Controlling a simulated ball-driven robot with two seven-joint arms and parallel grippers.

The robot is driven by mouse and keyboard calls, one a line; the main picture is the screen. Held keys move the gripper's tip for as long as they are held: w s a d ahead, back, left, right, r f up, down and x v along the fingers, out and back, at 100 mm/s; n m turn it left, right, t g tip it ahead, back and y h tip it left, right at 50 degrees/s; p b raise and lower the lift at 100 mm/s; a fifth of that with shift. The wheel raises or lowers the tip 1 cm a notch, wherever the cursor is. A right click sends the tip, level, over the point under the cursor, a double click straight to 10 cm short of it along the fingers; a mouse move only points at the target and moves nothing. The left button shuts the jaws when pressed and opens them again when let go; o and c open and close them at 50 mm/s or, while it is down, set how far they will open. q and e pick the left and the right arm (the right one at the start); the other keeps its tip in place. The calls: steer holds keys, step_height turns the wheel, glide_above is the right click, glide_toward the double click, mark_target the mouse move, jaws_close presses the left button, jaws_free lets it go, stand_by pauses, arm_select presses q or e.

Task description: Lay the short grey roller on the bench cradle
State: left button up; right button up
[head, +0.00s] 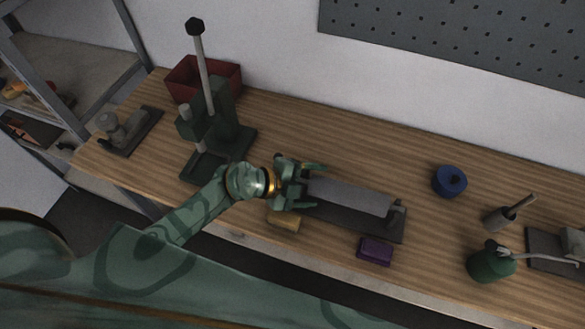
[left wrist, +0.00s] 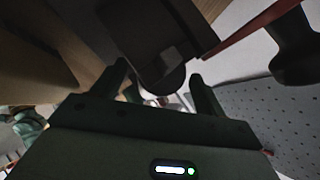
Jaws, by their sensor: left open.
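The short grey roller (head: 348,196) lies lengthwise over the dark bench cradle (head: 330,217) in the middle of the bench. A post of the cradle stands at the roller's right end. My left gripper (head: 314,186) is open at the roller's left end, with a finger on either side of that end. The gripper hides the left end and the cradle's left support, so I cannot tell how that end rests. In the left wrist view, the open fingers of my left gripper (left wrist: 163,88) show near a dark, round-ended block that I cannot identify for sure.
A green press (head: 218,135) and a red bin (head: 222,75) stand at the back left. A yellow block (head: 285,220) and a purple block (head: 375,250) lie in front of the cradle. A blue pot (head: 449,181) and a green oil can (head: 489,264) are at the right.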

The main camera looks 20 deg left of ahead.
arm_select(q)
steer(key=p+v, duration=0.2)
steer(key=v, duration=1.4)
steer(key=shift+s, duration=0.15)
steer(key=shift+a+r, duration=0.1)
steer(key=shift+a, duration=0.05)
